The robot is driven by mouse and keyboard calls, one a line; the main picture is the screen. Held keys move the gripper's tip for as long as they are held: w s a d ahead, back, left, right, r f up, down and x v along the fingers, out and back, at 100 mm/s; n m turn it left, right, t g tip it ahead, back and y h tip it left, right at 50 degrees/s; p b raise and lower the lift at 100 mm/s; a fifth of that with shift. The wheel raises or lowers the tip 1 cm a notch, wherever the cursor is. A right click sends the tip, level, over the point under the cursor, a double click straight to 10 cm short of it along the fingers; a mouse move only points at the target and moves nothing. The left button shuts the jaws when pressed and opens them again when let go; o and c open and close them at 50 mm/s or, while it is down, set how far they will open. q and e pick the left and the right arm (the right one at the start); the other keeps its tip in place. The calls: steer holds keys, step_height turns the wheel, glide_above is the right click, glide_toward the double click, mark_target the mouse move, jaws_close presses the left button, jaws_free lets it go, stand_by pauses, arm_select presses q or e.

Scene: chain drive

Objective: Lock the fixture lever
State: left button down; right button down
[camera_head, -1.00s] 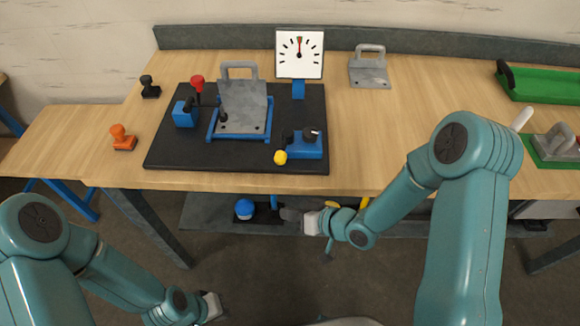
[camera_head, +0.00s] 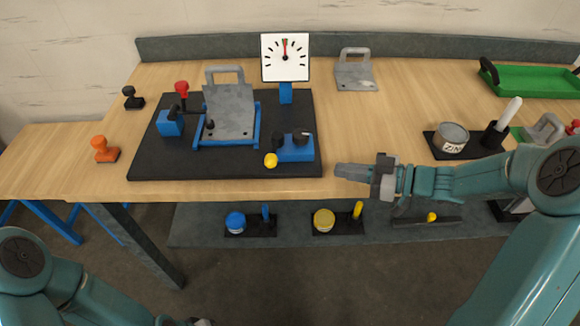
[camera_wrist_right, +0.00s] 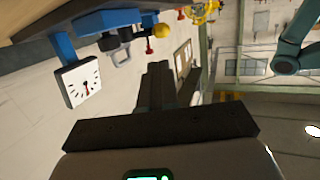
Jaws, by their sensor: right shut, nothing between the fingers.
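The fixture stands on a black base (camera_head: 240,168): a grey plate with a handle (camera_head: 230,112) leans in a blue frame (camera_head: 256,125). At its left a blue block (camera_head: 168,124) carries a black lever arm, beside a red knob (camera_head: 181,88). At its right front is a blue block (camera_head: 296,152) with a yellow ball (camera_head: 270,160). The ball also shows in the right wrist view (camera_wrist_right: 162,30). My right gripper (camera_head: 340,171) is shut and empty, pointing left, just right of the base and apart from it. My left gripper is barely in view at the bottom edge (camera_head: 200,322).
A dial (camera_head: 285,57) stands behind the fixture. A black stamp (camera_head: 132,98) and an orange stamp (camera_head: 105,150) lie left. A grey handled plate (camera_head: 354,72), a tin (camera_head: 451,138) and a green tray (camera_head: 530,82) are right. A lower shelf holds several parts.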

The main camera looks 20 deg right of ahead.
steer(key=shift+s+d+r, duration=0.1)
steer(key=shift+s, duration=0.05)
steer(key=p, duration=0.2)
glide_toward(274, 149)
steer(key=a, duration=0.1)
steer(key=a+f, duration=0.1)
steer(key=a, duration=0.3)
steer(key=shift+a+f, duration=0.25)
steer(key=shift+f, duration=0.1)
steer(key=shift+a+b, duration=0.1)
steer(key=shift+b, duration=0.2)
